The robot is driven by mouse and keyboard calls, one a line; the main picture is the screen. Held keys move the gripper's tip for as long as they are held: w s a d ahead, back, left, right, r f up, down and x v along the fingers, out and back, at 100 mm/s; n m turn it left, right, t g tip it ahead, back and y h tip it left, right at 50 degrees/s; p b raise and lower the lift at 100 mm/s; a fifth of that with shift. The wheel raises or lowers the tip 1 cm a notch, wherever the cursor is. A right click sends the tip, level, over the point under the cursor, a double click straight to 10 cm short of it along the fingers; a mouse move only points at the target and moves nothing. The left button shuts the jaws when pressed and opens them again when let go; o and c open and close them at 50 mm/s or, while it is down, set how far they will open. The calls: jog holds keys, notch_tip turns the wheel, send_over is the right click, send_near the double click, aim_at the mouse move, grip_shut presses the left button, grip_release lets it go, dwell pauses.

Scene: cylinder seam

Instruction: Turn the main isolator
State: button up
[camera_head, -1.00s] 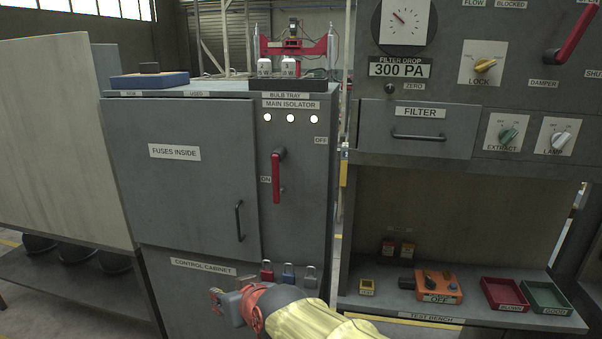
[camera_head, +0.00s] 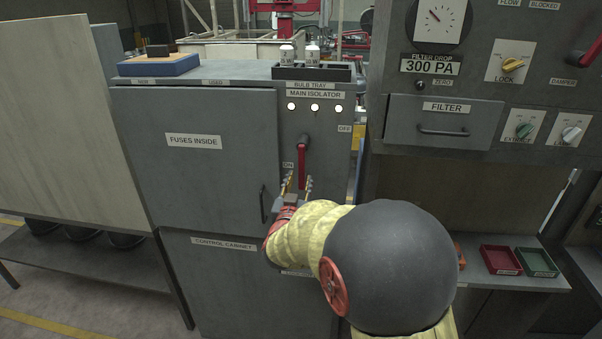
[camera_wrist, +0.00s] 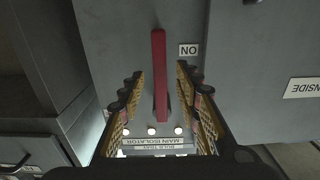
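The main isolator's red handle (camera_head: 303,160) hangs straight down from its pivot on the grey control cabinet (camera_head: 197,110), beside the ON label (camera_head: 288,165). The OFF label (camera_head: 344,129) is up to the right. My gripper (camera_head: 298,183) is open at the handle's lower part, with a finger on each side. In the wrist view, which is upside down, the red handle (camera_wrist: 159,75) lies between the spread fingers, and gaps show on both sides. Three white lamps (camera_head: 315,107) above the handle are lit.
The fuse door (camera_head: 195,165) with its dark pull handle (camera_head: 264,204) is shut, just left of my gripper. The bulb tray (camera_head: 340,74) stands on the cabinet top. The test bench (camera_head: 500,285) is at right, partly hidden by my arm.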

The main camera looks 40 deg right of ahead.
aim_at(301, 175)
jog(key=shift+x, duration=2.25)
jog(key=c, duration=0.7)
grip_shut()
